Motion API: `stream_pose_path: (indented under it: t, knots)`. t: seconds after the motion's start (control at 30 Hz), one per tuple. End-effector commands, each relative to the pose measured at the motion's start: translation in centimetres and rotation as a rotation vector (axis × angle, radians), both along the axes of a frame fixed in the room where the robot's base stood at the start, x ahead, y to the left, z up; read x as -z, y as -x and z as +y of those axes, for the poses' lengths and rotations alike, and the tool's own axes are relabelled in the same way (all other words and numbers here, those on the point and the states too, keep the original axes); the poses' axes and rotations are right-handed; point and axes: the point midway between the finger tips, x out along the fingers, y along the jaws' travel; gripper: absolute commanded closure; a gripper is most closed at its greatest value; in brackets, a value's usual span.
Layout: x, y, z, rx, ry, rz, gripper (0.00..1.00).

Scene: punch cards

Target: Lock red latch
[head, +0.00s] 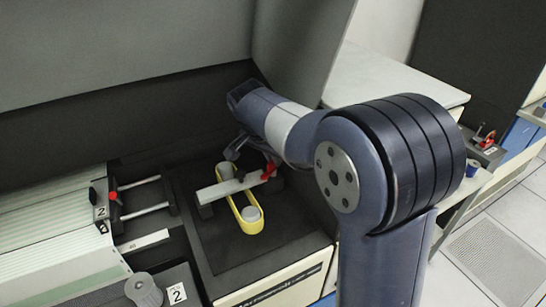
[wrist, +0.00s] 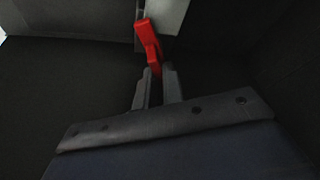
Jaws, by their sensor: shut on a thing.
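The red latch (head: 268,171) sits at the right end of a pale grey bar on a dark panel in the head view. In the wrist view the red latch (wrist: 149,38) rises from between the fingertips. My gripper (wrist: 157,76) is shut on the lower part of the latch, with one finger on each side. In the head view my gripper (head: 250,148) reaches the latch from behind, and my arm partly hides the area to its right.
A ribbed pale unit (head: 50,235) with a red-knobbed slide (head: 114,196) stands at left. A grey knob (head: 143,290) is at front left. Dark walls enclose the back. Another red part (head: 487,140) sits on a machine at far right.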

Motion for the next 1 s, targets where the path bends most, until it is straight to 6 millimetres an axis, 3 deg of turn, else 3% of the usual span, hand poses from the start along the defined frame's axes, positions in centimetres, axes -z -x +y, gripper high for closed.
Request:
stream_pose_path:
  t: [0.6, 1.0]
  knots:
    - [-0.05, -0.08, 0.08, 0.422, 0.0, 0.0, 1.0]
    - [-0.04, -0.07, 0.08, 0.509, -0.001, -0.001, 1.0]
